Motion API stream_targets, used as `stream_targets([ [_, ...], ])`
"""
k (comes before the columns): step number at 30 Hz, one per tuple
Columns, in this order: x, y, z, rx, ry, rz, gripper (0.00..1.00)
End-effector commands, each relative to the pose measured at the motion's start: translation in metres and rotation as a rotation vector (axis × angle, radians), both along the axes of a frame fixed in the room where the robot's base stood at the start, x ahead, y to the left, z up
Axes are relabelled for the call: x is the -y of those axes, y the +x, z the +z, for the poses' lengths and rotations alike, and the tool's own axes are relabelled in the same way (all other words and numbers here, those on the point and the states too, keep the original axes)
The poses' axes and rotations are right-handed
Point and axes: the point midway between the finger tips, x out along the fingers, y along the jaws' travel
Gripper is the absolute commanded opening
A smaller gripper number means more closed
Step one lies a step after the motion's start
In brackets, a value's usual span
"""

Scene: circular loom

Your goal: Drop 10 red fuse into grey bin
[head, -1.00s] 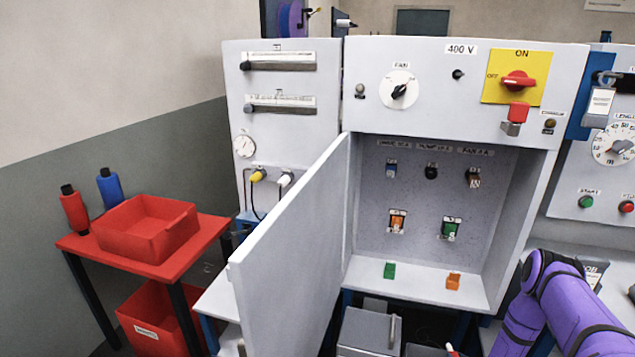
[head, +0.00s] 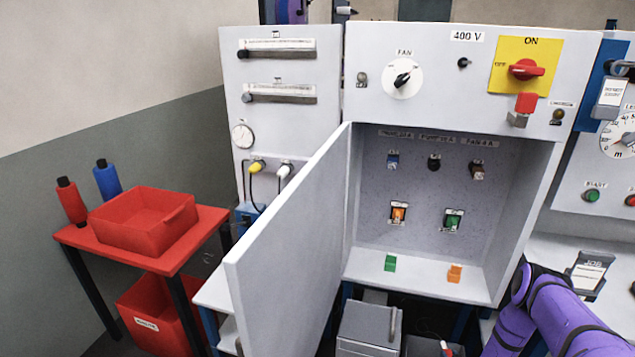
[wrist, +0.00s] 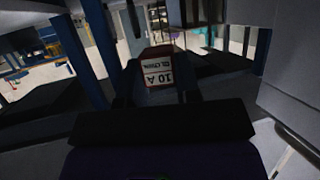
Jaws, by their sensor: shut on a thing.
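In the wrist view my gripper (wrist: 160,85) is shut on a small block, the red fuse (wrist: 158,66). The fuse has a white face with "10 A" printed on it, upside down in this view, and a reddish edge. In the head view my purple arm reaches down at the lower right; my gripper and the fuse are hidden there. A grey box with a handle (head: 368,328), likely the grey bin, stands low under the open cabinet. Its inside does not show.
The cabinet door (head: 290,245) stands open to the left. A green piece (head: 390,263) and an orange piece (head: 454,273) lie on the cabinet floor. A dark box (head: 424,347) is beside the grey box. A red table (head: 195,248) with a red tray (head: 143,222) stands left.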

Motion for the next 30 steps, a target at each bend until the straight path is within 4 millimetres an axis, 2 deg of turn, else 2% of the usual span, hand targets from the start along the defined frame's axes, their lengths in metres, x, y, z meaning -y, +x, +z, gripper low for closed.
stream_targets([
  [6,0.000,0.000,0.000,0.000,0.000,0.000,0.00],
  [7,0.000,0.000,0.000,0.000,0.000,0.000,0.35],
  [10,0.000,0.000,0.000,0.000,0.000,0.000,0.58],
  [11,0.000,0.000,0.000,0.000,0.000,0.000,0.61],
  [22,0.000,-0.006,0.002,0.000,0.000,0.000,0.61],
  [26,0.000,-0.023,0.009,-0.001,0.001,0.000,0.61],
  [30,0.000,-0.048,0.019,-0.002,0.001,0.000,0.61],
])
